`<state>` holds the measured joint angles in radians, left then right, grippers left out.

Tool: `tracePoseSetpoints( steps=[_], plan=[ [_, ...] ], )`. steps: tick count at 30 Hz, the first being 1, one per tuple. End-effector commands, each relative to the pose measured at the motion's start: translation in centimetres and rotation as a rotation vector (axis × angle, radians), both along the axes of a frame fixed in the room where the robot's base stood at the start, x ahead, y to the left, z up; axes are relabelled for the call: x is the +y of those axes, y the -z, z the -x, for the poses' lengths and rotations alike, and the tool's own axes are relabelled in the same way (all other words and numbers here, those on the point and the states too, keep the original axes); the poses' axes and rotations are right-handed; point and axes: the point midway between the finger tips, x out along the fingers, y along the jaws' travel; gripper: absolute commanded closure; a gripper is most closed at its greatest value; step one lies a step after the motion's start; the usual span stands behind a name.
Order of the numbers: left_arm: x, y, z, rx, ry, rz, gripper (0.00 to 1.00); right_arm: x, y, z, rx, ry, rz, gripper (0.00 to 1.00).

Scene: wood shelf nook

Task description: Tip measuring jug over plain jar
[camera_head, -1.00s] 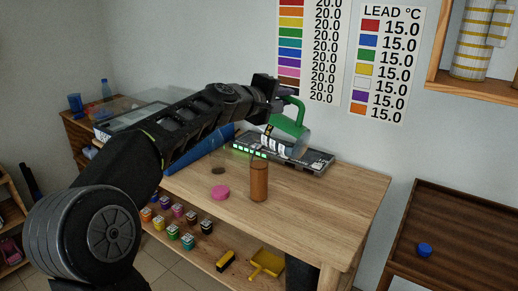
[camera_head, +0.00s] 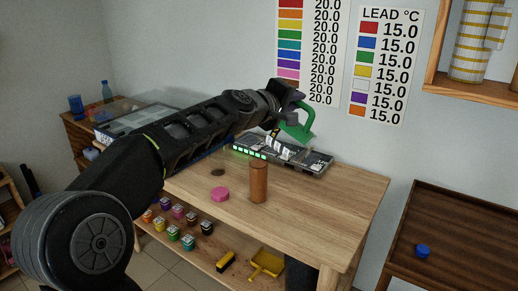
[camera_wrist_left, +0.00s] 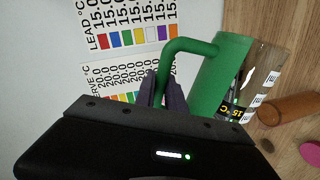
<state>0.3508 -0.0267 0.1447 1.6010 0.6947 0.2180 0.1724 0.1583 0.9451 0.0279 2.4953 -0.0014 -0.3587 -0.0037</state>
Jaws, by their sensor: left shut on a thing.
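The measuring jug (camera_head: 302,130) has a green handle and green upper part, with a clear, labelled body. It is held in the air above the back of the bench, clearly tilted. My left gripper (camera_head: 287,98) is shut on its handle. In the left wrist view the fingers (camera_wrist_left: 163,92) close on the green handle, and the jug (camera_wrist_left: 215,85) hangs to the right. A plain brown cylinder (camera_head: 259,183), apparently the plain jar, stands upright on the bench, in front of and left of the jug, apart from it. It also shows in the wrist view (camera_wrist_left: 287,108). My right gripper is out of view.
A pink disc (camera_head: 220,194) and a dark disc (camera_head: 218,172) lie left of the cylinder. A flat device with green lights (camera_head: 250,153) lies behind, below the jug. The bench's right half (camera_head: 335,190) is clear. Several small coloured pots stand on the lower shelf.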

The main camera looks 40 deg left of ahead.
Motion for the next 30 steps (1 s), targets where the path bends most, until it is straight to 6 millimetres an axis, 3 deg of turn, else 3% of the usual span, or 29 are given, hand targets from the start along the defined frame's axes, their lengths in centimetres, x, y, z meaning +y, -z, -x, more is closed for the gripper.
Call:
tracePoseSetpoints(
  steps=[19, 30],
  plan=[
    [0.0, 0.4, 0.0, 0.001, -0.002, -0.009, 1.0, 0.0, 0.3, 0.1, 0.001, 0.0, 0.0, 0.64],
    [-2.5, 2.9, 0.1, -0.01, 0.001, -0.193, 1.0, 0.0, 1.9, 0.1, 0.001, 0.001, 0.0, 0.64]
  ],
)
